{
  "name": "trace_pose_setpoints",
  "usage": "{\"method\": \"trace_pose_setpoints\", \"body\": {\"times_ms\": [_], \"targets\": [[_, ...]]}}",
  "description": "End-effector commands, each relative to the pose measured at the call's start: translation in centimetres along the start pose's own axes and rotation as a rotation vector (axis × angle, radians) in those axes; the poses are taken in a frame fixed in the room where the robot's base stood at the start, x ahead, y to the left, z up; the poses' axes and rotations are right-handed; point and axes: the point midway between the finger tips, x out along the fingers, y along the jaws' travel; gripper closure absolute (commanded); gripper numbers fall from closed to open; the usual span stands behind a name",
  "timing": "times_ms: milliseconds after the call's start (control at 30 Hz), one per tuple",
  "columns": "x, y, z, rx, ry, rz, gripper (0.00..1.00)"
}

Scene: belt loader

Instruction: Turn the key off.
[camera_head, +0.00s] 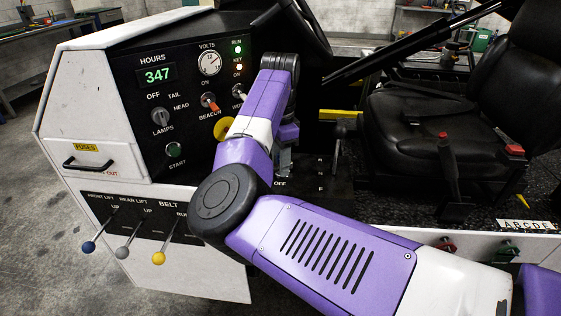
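The key itself is not clearly visible; my arm covers the lower right of the black control panel (190,85). A small "OFF" label (280,184) shows just below my gripper (285,165). My gripper is at the panel's lower right, pointing down, mostly hidden by my own purple and white arm. I cannot tell whether its fingers are open or shut, or whether they touch a key. An indicator column at the panel's upper right has a green RUN light (238,50) lit and a small lit lamp (239,67) beneath it.
A yellow round part (224,130) shows beside my arm. The beacon switch (210,102), lamps knob (160,116) and green start button (174,150) are left of it. Lift and belt levers (158,258) stick out below. A black seat (430,110) and steering wheel (302,25) are at right.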

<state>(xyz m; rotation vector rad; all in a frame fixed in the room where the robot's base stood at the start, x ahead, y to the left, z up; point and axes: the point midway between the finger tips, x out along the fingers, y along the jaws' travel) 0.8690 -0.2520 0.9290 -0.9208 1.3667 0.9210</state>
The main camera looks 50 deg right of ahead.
Motion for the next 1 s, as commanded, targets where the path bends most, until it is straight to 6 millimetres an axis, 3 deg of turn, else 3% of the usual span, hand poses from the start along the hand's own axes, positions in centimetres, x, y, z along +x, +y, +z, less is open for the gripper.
{"method": "trace_pose_setpoints", "body": {"times_ms": [133,333,1000], "targets": [[0.01,0.0,0.01,0.0,0.0,0.0,0.63],[0.0,0.0,-0.01,0.0,0.0,0.0,1.0],[-0.28,0.13,-0.07,-0.094,0.002,0.004,1.0]]}}
